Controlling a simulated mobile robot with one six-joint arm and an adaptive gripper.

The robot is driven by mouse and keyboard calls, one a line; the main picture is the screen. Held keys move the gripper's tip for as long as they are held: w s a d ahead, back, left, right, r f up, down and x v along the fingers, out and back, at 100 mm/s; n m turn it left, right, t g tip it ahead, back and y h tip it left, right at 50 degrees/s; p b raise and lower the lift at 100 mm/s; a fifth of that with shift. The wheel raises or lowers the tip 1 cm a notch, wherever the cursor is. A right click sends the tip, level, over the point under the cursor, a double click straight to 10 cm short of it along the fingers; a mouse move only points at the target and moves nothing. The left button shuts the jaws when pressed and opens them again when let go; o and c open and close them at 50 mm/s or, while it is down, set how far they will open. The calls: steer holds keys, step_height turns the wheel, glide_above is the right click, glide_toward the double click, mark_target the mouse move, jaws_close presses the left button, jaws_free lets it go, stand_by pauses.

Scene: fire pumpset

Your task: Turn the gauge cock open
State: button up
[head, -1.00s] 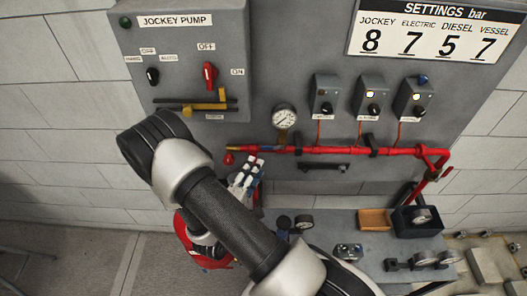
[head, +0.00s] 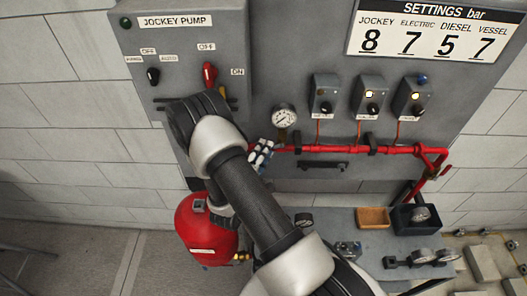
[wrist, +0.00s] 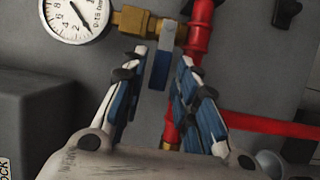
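The gauge cock's lever (wrist: 160,68), a flat grey strip with a blue sleeve, shows in the wrist view. It joins a brass fitting (wrist: 133,19) between the round gauge (wrist: 75,12) and the red pipe (wrist: 200,35). The lever stands crosswise to the line from gauge to pipe. My gripper (wrist: 163,60) is open, with one white-and-blue finger on each side of the lever and gaps visible. In the head view, my gripper (head: 262,152) is at the left, below the gauge (head: 284,117). The lever cannot be made out there.
The red pipe (head: 340,150) runs along the panel under several switch boxes (head: 369,95). The jockey pump box (head: 190,50) is at the left, partly behind my arm. A red vessel (head: 205,230) stands below. A bench (head: 345,222) holds gauges, a wooden tray (head: 374,217) and a dark bin (head: 415,217).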

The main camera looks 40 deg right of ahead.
jaws_close()
stand_by(0.3)
